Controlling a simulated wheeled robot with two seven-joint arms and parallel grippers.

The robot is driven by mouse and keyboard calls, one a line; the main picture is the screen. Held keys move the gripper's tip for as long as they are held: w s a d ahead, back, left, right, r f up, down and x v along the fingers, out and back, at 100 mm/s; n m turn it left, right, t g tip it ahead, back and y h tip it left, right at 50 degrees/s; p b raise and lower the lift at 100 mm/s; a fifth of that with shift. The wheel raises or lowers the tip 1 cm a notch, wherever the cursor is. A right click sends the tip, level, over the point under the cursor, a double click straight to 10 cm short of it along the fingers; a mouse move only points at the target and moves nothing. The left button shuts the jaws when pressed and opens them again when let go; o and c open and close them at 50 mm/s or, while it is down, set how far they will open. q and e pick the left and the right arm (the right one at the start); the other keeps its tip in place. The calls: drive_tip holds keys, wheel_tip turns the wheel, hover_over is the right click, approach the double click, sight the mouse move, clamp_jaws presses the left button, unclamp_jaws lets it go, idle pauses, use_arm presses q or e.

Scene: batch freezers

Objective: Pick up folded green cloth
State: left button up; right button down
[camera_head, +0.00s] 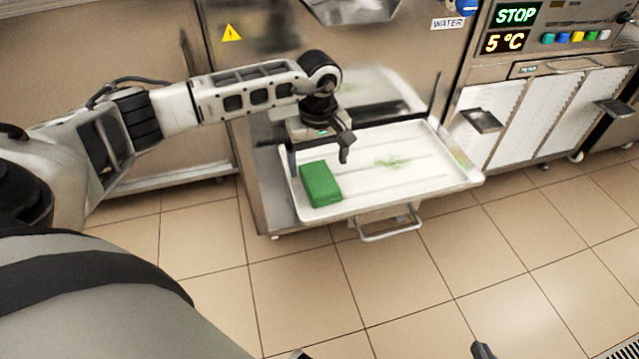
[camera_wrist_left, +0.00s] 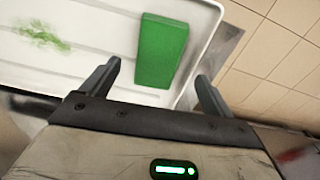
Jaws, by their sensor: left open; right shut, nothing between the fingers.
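The folded green cloth (camera_head: 320,184) is a thick block lying at the left end of the white tray (camera_head: 400,197). It also shows in the left wrist view (camera_wrist_left: 160,50), above and between the fingertips. My left gripper (camera_head: 318,158) is open, over the tray just behind the cloth. At the bottom edge of the head view, a dark tip of my right gripper (camera_head: 482,350) shows; the rest is cut off.
Green smears (camera_head: 392,162) mark the tray. A metal handle (camera_head: 390,228) juts out below the tray's front. The steel machine panel (camera_head: 270,75) rises behind. The tiled floor (camera_head: 290,290) in front is clear.

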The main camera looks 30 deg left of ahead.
sight(320, 179)
use_arm(q)
wheel_tip(320, 179, down, 5)
drive_tip(key=shift+w+r+b, duration=0.1)
drive_tip(key=shift+b, duration=0.35)
drive_tip(key=shift+f, duration=0.25)
drive_tip(key=c, duration=1.1)
use_arm(e)
drive_tip(key=shift+a+f+g, duration=0.25)
drive_tip(key=shift+f+g, duration=0.05)
drive_tip(key=shift+f, duration=0.55)
